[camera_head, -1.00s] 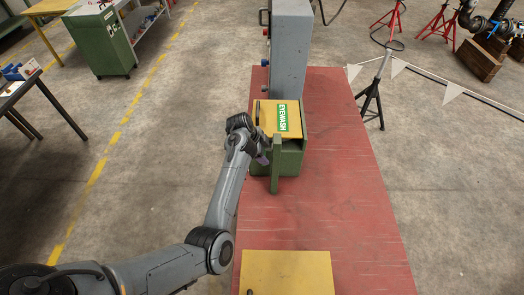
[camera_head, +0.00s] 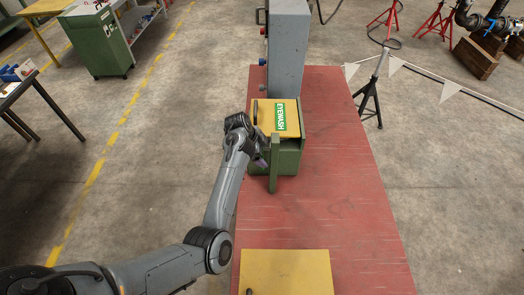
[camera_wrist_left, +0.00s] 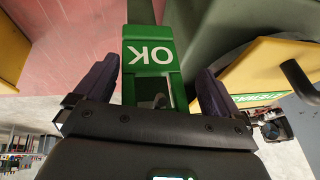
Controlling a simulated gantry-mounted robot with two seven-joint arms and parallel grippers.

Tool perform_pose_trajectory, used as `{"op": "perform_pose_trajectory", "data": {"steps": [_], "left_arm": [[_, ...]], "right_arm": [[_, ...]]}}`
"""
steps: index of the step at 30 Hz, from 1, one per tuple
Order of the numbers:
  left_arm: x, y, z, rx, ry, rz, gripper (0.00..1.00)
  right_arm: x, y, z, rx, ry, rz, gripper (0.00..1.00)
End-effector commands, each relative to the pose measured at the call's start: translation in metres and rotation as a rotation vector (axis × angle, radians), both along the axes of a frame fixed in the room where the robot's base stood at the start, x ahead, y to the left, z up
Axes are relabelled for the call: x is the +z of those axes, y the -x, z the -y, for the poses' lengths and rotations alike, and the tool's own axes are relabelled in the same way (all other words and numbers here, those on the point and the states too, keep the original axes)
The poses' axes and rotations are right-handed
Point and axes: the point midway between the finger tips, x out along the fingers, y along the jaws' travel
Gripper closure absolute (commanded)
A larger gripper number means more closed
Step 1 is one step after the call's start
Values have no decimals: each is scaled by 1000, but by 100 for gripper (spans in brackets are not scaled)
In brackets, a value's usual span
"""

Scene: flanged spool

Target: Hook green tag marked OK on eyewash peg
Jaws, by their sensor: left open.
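The green tag (camera_wrist_left: 150,52), marked OK and upside down in the left wrist view, lies between the fingers of my left gripper (camera_wrist_left: 157,78). The fingers stand apart on both sides of it. In the head view my left gripper (camera_head: 262,153) is at the left front of a green box with a yellow panel (camera_head: 266,105) labelled EYEWASH. A dark peg (camera_head: 255,113) stands on this panel; it also shows in the left wrist view (camera_wrist_left: 300,78). I cannot make out the tag in the head view. My right gripper is not in view.
The box stands on a red bench (camera_head: 330,200), with a grey cabinet (camera_head: 287,45) behind it. Another yellow panel (camera_head: 290,270) is at the near end. A green upright (camera_head: 274,172) stands at the box's front. The bench's right side is clear.

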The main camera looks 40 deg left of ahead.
Motion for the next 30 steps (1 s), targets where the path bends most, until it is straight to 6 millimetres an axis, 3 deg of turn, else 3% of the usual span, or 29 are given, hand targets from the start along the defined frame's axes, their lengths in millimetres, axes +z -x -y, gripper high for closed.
{"op": "perform_pose_trajectory", "data": {"steps": [8,24,30], "left_arm": [[6,2,-2,0,0,1,3],[80,34,-17,-1,-2,2,3],[95,40,-21,1,-1,0,3]], "right_arm": [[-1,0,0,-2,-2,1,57],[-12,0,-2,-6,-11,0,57],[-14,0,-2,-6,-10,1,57]]}}
